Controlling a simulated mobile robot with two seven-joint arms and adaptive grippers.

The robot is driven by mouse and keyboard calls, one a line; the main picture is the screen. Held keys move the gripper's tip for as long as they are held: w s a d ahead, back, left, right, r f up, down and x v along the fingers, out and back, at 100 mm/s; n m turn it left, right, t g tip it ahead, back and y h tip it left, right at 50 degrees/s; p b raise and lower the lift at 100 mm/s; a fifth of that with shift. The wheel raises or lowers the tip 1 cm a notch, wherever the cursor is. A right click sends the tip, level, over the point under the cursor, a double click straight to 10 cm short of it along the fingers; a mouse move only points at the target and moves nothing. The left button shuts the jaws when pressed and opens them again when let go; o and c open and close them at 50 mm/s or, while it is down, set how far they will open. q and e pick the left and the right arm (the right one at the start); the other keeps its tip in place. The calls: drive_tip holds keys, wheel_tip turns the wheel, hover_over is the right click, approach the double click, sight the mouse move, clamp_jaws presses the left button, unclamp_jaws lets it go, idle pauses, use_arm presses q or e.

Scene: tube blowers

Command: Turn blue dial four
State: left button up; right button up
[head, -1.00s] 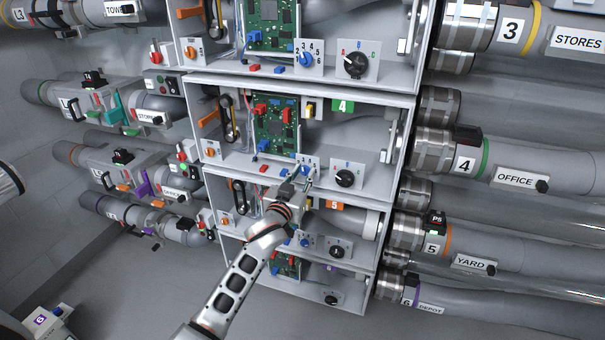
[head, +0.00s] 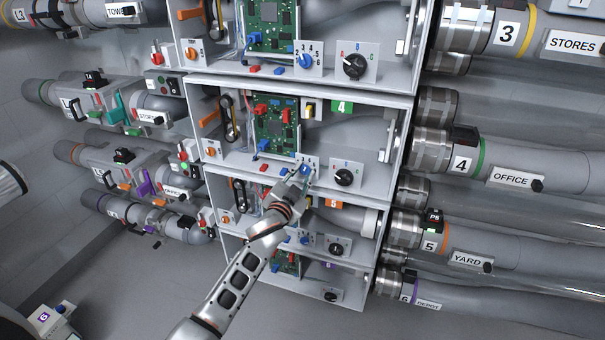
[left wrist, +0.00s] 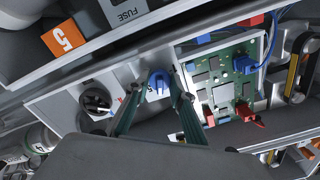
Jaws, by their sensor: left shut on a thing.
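The blue dial of bay four (head: 304,169) sits on a pale numbered plate below the green circuit board, in the bay with the green 4 label (head: 342,107). My left gripper (head: 302,174) is at this dial and partly covers it and its plate. In the left wrist view the blue dial (left wrist: 158,83) lies between the two fingertips of my left gripper (left wrist: 157,88), which is shut on it. That view is upside down. The dial's exact setting cannot be read. My right gripper is not in view.
A black dial (head: 344,178) sits just right of the blue one; it shows in the left wrist view (left wrist: 97,101). Bay five, with an orange label (head: 334,204), lies below. Shelf edges border the bay. Large pipes (head: 545,178) run at the right.

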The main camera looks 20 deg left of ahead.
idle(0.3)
use_arm(q)
drive_tip(key=o, duration=1.1)
drive_tip(key=shift+o, duration=0.2)
drive_tip(key=s, duration=1.2)
drive_tip(key=shift+a, duration=0.2)
